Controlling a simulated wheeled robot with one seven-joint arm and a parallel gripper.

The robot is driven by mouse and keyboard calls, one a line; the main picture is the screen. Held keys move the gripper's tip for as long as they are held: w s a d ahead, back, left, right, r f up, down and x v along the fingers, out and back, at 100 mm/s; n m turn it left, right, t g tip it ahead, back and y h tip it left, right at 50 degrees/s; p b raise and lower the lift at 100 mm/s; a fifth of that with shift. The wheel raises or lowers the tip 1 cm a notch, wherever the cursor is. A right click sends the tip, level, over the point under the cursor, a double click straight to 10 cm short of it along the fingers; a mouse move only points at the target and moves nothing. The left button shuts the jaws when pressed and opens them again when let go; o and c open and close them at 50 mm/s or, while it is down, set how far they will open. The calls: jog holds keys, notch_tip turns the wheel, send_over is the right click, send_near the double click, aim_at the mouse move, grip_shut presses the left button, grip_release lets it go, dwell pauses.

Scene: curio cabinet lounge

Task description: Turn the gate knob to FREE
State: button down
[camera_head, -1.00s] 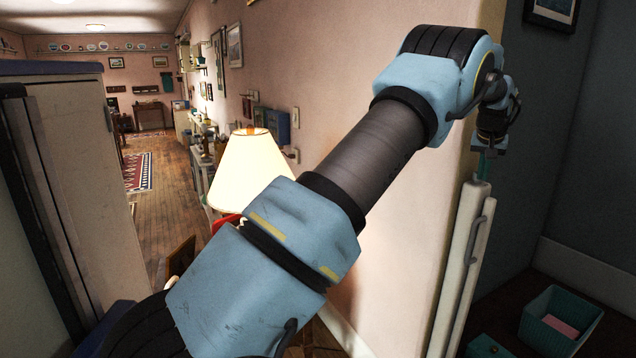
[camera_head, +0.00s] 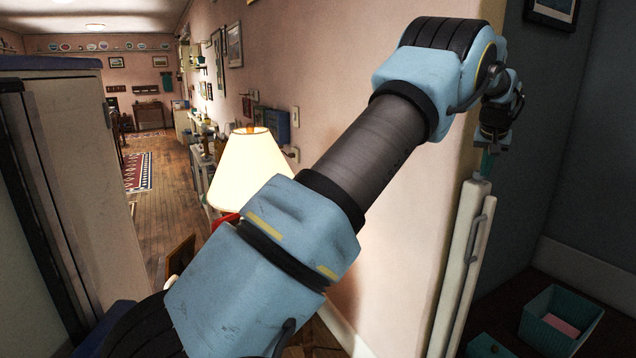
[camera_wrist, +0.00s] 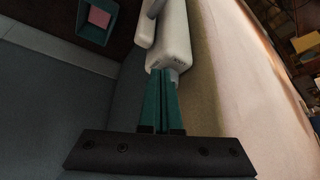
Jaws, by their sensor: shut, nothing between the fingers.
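The gate is a tall, narrow white post-like unit (camera_head: 457,262) with a grip handle (camera_head: 478,240), standing at the wall's corner in the head view. In the wrist view, its white end housing (camera_wrist: 172,42) fills the upper middle, with small dark marks too small to read. A small grey part (camera_wrist: 174,75), perhaps the knob, shows at that end, partly hidden by my fingers. My gripper (camera_wrist: 160,76) has its teal fingers together and empty, with the tips at or very near this part; I cannot tell whether they touch. In the head view my gripper (camera_head: 486,166) points down over the unit's top.
Right of the gate is a dark alcove with a teal bin (camera_head: 560,318) holding something pink. A tall cabinet (camera_head: 85,180) stands at the left.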

notch_tip(320, 180, up, 5)
jog(key=shift+r, duration=0.1)
dwell(0.3)
jog(key=shift+w+a+f+b, duration=0.3)
jog(key=shift+f+b, duration=0.4)
jog(key=shift+f, duration=0.3)
jog(key=shift+w+a+f+b, duration=0.25)
jog(key=shift+a+f+b, duration=0.3)
jog(key=shift+f, duration=0.5)
jog(key=shift+w+a+f+b, duration=0.25)
jog(key=shift+f+b, duration=0.55)
jog(key=shift+f, duration=0.2)
jog(key=shift+w+d+r+p, duration=0.15)
jog(key=shift+d+p, duration=0.1)
jog(key=shift+p, duration=0.35)
